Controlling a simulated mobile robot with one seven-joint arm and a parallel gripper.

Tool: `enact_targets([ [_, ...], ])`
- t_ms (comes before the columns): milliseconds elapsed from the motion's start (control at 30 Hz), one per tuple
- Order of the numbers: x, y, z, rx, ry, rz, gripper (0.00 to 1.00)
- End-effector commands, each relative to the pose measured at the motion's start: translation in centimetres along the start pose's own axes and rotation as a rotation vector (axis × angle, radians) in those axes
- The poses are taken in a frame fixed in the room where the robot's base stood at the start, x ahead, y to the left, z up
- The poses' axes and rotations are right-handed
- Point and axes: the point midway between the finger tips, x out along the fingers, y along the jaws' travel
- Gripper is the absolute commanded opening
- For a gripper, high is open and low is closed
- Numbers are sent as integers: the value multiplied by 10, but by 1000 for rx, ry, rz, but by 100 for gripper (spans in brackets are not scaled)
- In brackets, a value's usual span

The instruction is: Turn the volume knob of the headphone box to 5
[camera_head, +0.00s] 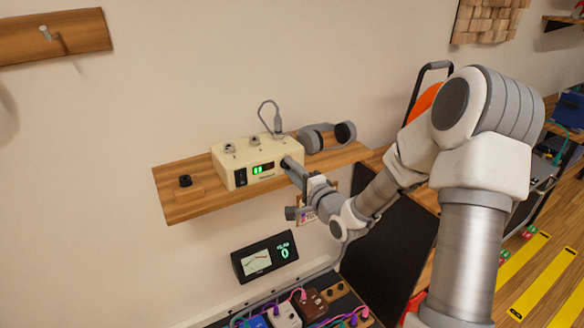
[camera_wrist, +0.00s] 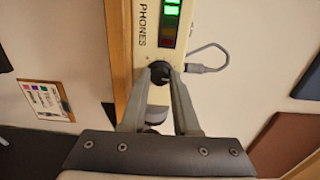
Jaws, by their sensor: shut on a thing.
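The headphone box (camera_head: 250,177) is a cream box on a wooden wall shelf, with a lit green display (camera_head: 263,169) on its front. The wrist view shows its edge with "PHONES" lettering (camera_wrist: 143,24) and a lit green bar row (camera_wrist: 171,10). The dark round volume knob (camera_wrist: 160,72) is at the box's right front end. My gripper (camera_wrist: 161,74) is shut on the knob, one finger on each side of it. In the head view my gripper (camera_head: 291,164) reaches the box front from the right and covers most of the knob. The knob's pointer setting cannot be read.
Grey headphones (camera_head: 325,137) lie on the shelf (camera_head: 180,205) right of the box. Below are a dark wall display (camera_head: 264,258) and several pedals with cables (camera_head: 285,314).

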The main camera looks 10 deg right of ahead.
Motion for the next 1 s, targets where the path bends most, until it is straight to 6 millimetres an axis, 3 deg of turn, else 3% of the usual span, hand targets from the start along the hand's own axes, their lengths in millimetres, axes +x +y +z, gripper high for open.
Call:
enact_targets([
  [367,0,1,0,4,-1,2,0],
  [400,0,1,0,4,-1,2,35],
  [533,0,1,0,3,-1,2,58],
  [867,-2,0,0,2,0,1,59],
  [1000,-14,1,-1,2,2,3,59],
])
